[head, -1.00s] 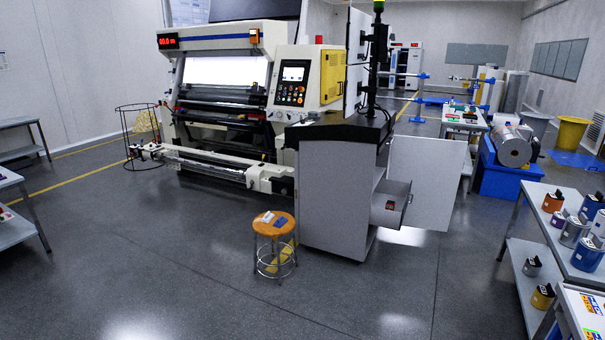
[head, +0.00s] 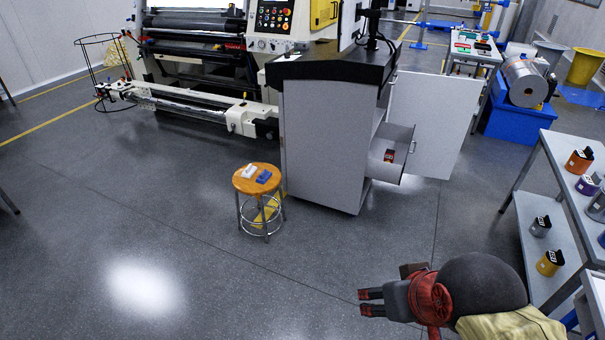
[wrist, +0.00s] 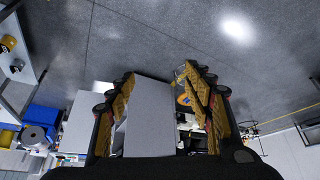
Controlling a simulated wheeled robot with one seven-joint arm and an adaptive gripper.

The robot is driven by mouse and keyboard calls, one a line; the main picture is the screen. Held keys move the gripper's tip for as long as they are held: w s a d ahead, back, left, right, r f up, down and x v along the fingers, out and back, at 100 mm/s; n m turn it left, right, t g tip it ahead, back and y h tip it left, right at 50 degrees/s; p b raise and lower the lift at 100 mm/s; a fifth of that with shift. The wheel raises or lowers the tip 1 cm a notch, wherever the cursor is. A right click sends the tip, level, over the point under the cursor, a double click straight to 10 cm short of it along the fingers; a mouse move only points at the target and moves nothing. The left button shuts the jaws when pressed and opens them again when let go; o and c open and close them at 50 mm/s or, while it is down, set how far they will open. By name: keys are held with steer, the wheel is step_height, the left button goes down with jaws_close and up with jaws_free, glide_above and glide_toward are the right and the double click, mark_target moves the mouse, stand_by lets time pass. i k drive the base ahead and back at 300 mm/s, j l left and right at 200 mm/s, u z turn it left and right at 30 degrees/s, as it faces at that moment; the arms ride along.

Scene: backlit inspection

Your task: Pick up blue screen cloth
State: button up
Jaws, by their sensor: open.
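A small blue cloth (head: 264,177) lies on the round orange seat of a stool (head: 243,186). A white item (head: 249,171) lies beside it on the left. My gripper (head: 371,302) is at the lower right of the head view, well to the right of the stool and nearer to me. It is open and empty, its fingers pointing left. In the wrist view my gripper (wrist: 158,85) shows two spread fingers.
A grey cabinet (head: 322,140) with an open drawer (head: 391,160) and open door stands right of the stool. The inspection machine (head: 190,70) is behind. A shelf table (head: 565,200) with several containers stands at the right. The floor left of and before the stool is clear.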

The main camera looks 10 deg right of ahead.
mark_target(266, 175)
steer(key=i+l+u, duration=0.5)
steer(key=i, duration=0.15)
steer(key=i+j, duration=0.1)
steer(key=i, duration=0.4)
steer(key=i+j+z, duration=0.15)
steer(key=i, duration=0.4)
steer(key=i+j, duration=0.15)
steer(key=i, duration=0.35)
steer(key=i+j+z, duration=0.1)
steer(key=i, duration=0.45)
steer(key=i+j, duration=0.3)
steer(key=i, duration=0.2)
steer(key=l+z, duration=0.05)
